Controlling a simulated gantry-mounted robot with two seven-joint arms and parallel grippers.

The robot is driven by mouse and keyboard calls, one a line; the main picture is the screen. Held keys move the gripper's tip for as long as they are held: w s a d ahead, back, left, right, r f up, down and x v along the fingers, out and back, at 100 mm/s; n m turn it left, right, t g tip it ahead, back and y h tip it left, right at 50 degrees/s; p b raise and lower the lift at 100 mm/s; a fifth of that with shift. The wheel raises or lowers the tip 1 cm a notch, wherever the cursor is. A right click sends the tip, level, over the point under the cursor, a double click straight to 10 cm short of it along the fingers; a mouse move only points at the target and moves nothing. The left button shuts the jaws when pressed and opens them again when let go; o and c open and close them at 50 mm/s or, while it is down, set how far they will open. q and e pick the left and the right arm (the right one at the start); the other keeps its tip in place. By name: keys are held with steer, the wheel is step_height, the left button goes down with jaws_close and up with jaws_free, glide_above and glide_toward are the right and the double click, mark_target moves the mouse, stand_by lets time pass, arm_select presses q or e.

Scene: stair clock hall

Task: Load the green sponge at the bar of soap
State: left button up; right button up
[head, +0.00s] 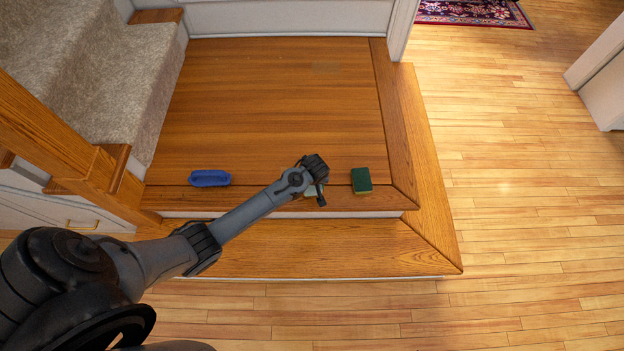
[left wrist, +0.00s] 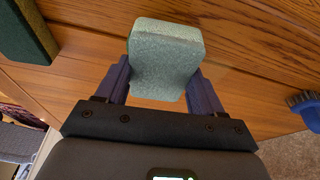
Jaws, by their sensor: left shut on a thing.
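The green sponge (head: 361,181) lies on the wooden landing near its front edge, dark green on top with a thin yellowish side. It also shows at the top left of the left wrist view (left wrist: 24,32). My left gripper (head: 318,191) is just left of the sponge, apart from it. In the left wrist view its fingers (left wrist: 165,88) are shut on a pale green, rounded block, the bar of soap (left wrist: 165,55). In the head view the gripper mostly hides the soap; I cannot tell whether it touches the landing. My right gripper is not in view.
A blue brush (head: 209,178) lies on the landing to the left. The landing (head: 280,100) behind is clear. A lower wooden step (head: 330,245) runs along the front. Carpeted stairs (head: 95,80) and a wooden rail (head: 60,145) stand at left; open floor (head: 530,210) is at right.

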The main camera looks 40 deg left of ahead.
arm_select(q)
steer(key=shift+f+p, duration=0.2)
steer(key=shift+p, duration=0.15)
stand_by(1.4)
steer(key=shift+r, duration=0.15)
steer(key=p+v, duration=0.2)
steer(key=shift+w+a+p, duration=0.1)
steer(key=shift+a+p, duration=0.05)
steer(key=shift+p, duration=0.15)
steer(key=shift+w+r+p, duration=0.1)
steer(key=shift+r+p, duration=0.85)
steer(key=shift+p, duration=0.05)
step_height(320, 180, up, 3)
steer(key=p, duration=0.4)
steer(key=shift+r, duration=0.1)
